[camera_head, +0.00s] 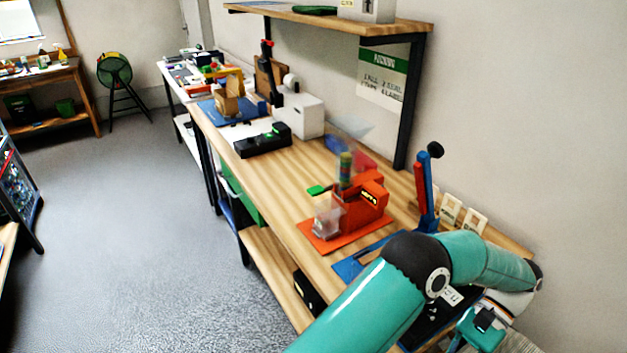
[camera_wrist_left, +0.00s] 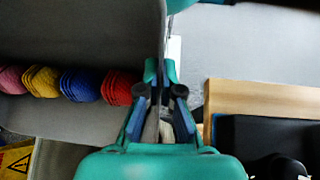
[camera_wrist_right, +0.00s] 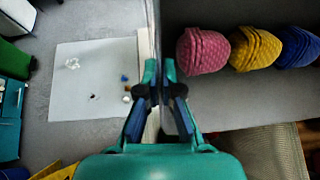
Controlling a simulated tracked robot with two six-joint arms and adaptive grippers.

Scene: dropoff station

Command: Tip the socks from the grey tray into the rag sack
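The grey tray (camera_wrist_left: 80,30) fills the left of the left wrist view, with balled socks in a row: pink (camera_wrist_left: 10,79), yellow (camera_wrist_left: 42,81), blue (camera_wrist_left: 80,85) and red (camera_wrist_left: 117,87). My left gripper (camera_wrist_left: 160,92) is shut on the tray's wall. In the right wrist view the tray (camera_wrist_right: 230,115) is on the right, showing the pink, yellow and blue socks. My right gripper (camera_wrist_right: 160,88) is shut on its opposite wall. A beige ribbed cloth (camera_wrist_right: 250,150) shows below the tray; I cannot tell whether it is the rag sack.
A wooden bench (camera_head: 280,190) carries an orange machine (camera_head: 355,208), a black box (camera_head: 263,141) and other gear. In the left wrist view a bench edge (camera_wrist_left: 260,97) lies right of the tray. A white mat (camera_wrist_right: 95,95) with small litter lies on the grey floor.

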